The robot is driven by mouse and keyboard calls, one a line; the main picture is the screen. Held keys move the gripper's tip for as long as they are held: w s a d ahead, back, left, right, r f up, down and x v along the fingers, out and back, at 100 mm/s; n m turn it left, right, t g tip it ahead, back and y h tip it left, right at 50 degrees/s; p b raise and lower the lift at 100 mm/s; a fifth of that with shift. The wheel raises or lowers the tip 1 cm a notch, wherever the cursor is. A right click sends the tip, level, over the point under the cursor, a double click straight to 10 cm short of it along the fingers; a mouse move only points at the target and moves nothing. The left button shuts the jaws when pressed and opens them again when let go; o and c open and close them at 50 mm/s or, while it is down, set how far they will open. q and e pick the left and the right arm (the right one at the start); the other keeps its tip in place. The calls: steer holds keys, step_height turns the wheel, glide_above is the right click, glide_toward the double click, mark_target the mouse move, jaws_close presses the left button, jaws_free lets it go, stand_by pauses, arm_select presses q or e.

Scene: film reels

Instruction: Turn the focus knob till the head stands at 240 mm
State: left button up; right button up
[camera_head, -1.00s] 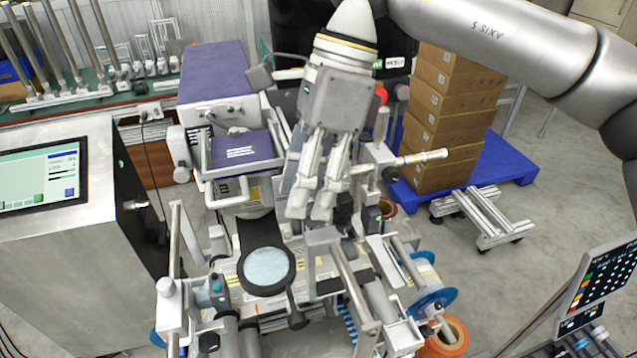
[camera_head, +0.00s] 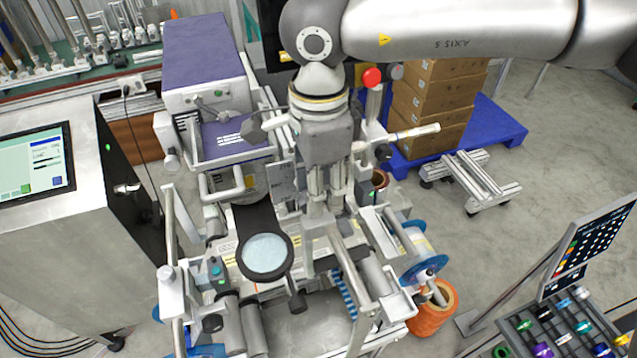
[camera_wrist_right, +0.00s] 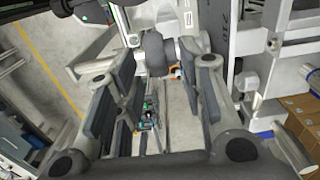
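My right gripper (camera_head: 325,205) points down over the middle of the machine, beside the black-armed magnifier (camera_head: 265,256). In the right wrist view the right gripper (camera_wrist_right: 165,88) has its dark-padded fingers well apart, with nothing held between them. A dark rounded knob-like part (camera_wrist_right: 155,52) shows beyond the fingers, near the gap; I cannot tell whether it is the focus knob. In the head view the gripper hides what lies under it. The purple-topped machine unit (camera_head: 235,135) stands behind the gripper. No millimetre reading is legible. My left gripper is not in view.
A pale lever (camera_head: 415,132) and a red button (camera_head: 372,77) stand close to my right arm. A touch-screen cabinet (camera_head: 50,225) is at left. Stacked cartons (camera_head: 435,105) sit on a blue pallet (camera_head: 505,130). Open floor lies to the right.

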steer(key=shift+f, duration=0.75)
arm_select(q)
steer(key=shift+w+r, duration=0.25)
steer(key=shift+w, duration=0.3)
arm_select(e)
steer(key=c, duration=0.4)
steer(key=shift+w, duration=0.15)
jaws_close()
steer(key=shift+f+y+b, duration=0.3)
steer(key=shift+b, duration=0.3)
steer(key=y+b, duration=0.1)
steer(key=b, duration=0.2)
steer(key=f+g+y+b, duration=0.1)
steer(key=y+b, duration=0.1)
steer(key=b, duration=0.1)
steer(key=g+y+b, duration=0.1)
steer(key=b, duration=0.2)
steer(key=shift+d+f+y, duration=0.15)
steer(key=shift+d+y, duration=0.15)
steer(key=shift+d, duration=0.05)
arm_select(q)
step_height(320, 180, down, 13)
steer(key=b, duration=0.2)
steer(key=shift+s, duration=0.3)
arm_select(e)
steer(key=shift+y, duration=0.7)
